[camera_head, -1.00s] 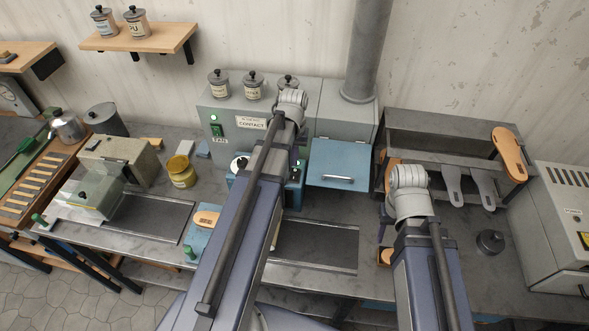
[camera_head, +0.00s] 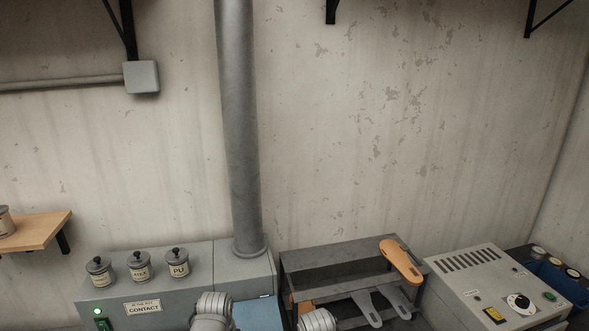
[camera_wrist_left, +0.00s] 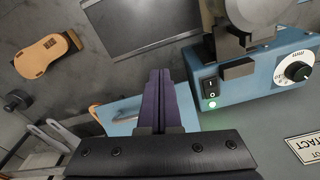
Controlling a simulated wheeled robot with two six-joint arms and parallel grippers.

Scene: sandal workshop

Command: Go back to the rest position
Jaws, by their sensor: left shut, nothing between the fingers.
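My left gripper (camera_wrist_left: 158,85) shows in the left wrist view with its two dark fingers together and nothing between them. It points over the workbench, above a blue panel (camera_wrist_left: 128,112) and beside a blue machine (camera_wrist_left: 262,82) with a dial and a lit green lamp. In the head view only the grey wrist parts of my two arms show at the bottom edge. The jaws of both arms are out of that picture. My right gripper is not visible.
The grey CONTACT cabinet (camera_head: 200,261) carries several jars. A dark rack (camera_head: 335,255) holds an orange sole (camera_head: 401,261) and grey sole shapes. A grey control box (camera_head: 473,291) stands at right. An orange sole (camera_wrist_left: 42,57) lies on the bench.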

